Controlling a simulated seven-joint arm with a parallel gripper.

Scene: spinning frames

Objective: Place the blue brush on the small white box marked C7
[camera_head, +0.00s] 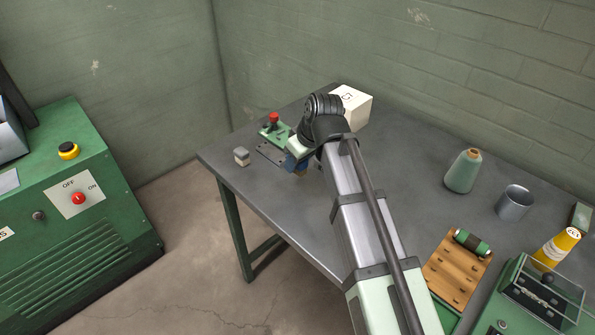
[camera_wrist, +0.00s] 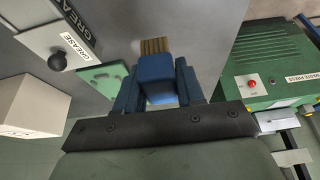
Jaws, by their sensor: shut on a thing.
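The blue brush (camera_wrist: 155,77) is held between the two blue fingers of my gripper (camera_wrist: 157,88), its tan bristles pointing away from the wrist. In the head view the blue of my gripper (camera_head: 297,161) shows over the far left part of the table, mostly hidden by my wrist. The white box (camera_head: 357,106) stands at the back of the table, just right of and behind my wrist. Its top has a dark mark that looks like C7, but it is partly hidden. A plain white box also shows at the left edge of the wrist view (camera_wrist: 30,108).
A green piece with a red knob (camera_head: 274,122) and a small grey-white block (camera_head: 241,156) lie near the table's left end. The middle right of the table (camera_head: 410,150) is clear.

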